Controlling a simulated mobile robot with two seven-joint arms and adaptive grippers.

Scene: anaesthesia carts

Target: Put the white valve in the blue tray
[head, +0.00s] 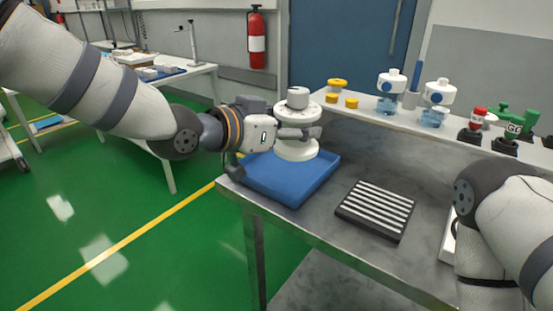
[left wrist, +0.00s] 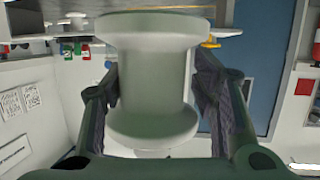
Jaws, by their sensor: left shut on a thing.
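The white valve (head: 297,148) is a spool-shaped body with wide round flanges and a small knob on top. My left gripper (head: 298,133) is shut on its narrow middle and holds it upright. In the left wrist view the valve (left wrist: 152,80) fills the space between the two fingers (left wrist: 155,90). The blue tray (head: 290,180) lies at the left corner of the grey table. The valve is over the tray's back part in the head view; its height above the tray floor is hard to tell. My right gripper is out of view; only part of that arm shows.
A black ribbed block (head: 376,210) lies right of the tray. A raised white shelf (head: 400,122) behind holds yellow parts, two blue-and-white valves (head: 436,100), a red-topped part (head: 475,125) and green valves (head: 515,122). The table between tray and ribbed block is clear.

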